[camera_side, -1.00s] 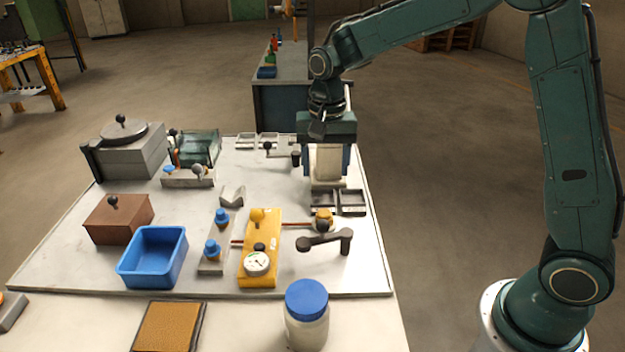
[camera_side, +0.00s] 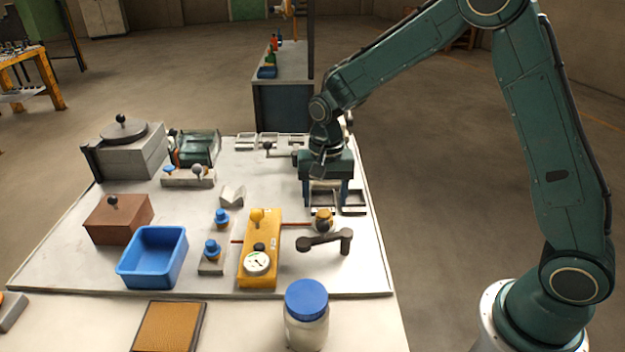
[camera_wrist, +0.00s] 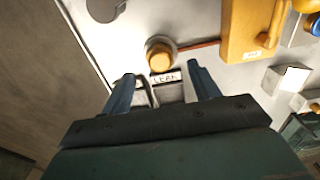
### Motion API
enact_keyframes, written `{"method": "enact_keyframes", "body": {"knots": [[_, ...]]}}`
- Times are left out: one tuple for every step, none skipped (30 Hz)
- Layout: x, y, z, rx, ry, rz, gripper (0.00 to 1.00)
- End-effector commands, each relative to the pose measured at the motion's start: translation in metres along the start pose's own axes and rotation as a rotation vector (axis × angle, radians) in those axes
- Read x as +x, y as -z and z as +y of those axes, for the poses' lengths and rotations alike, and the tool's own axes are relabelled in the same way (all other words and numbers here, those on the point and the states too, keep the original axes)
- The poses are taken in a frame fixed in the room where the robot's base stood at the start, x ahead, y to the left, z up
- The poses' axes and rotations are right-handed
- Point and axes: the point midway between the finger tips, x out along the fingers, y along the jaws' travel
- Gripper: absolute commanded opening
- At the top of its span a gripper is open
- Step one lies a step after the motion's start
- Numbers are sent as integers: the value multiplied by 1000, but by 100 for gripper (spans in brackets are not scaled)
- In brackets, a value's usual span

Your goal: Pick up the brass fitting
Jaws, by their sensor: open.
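The brass fitting (camera_side: 323,214) sits on a small round grey holder at the right end of a red line from the yellow test block (camera_side: 260,235). In the wrist view the fitting (camera_wrist: 161,61) shows as a gold cap, just beyond my fingertips and roughly centred between them. My gripper (camera_side: 326,202) is open with its fingers pointing down, over the small dark trays and behind the fitting. In the wrist view my gripper (camera_wrist: 160,76) has nothing between its fingers; a tray labelled LEAK lies below them.
A dark crank handle (camera_side: 325,240) stands in front of the fitting. A second dark tray (camera_side: 354,210) lies to the right.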

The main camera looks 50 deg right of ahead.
Motion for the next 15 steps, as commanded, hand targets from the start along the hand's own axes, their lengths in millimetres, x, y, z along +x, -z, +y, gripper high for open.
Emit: {"method": "enact_keyframes", "body": {"knots": [[7, -1, 0, 0, -2, -2, 61], [11, -1, 0, 0, -2, -2, 61], [15, -2, 0, 0, -2, -2, 61], [19, -1, 0, 0, -2, -1, 61], [22, -1, 0, 0, -2, -1, 61], [26, -1, 0, 0, -2, -1, 61], [28, -1, 0, 0, -1, -1, 61], [30, -1, 0, 0, -1, 0, 61], [32, -1, 0, 0, -1, -1, 61], [33, -1, 0, 0, -1, -1, 61], [34, -1, 0, 0, -1, 0, 61], [34, -1, 0, 0, 0, 0, 61], [34, -1, 0, 0, 0, 0, 61], [34, -1, 0, 0, 0, 0, 61], [34, -1, 0, 0, 0, 0, 61]]}}
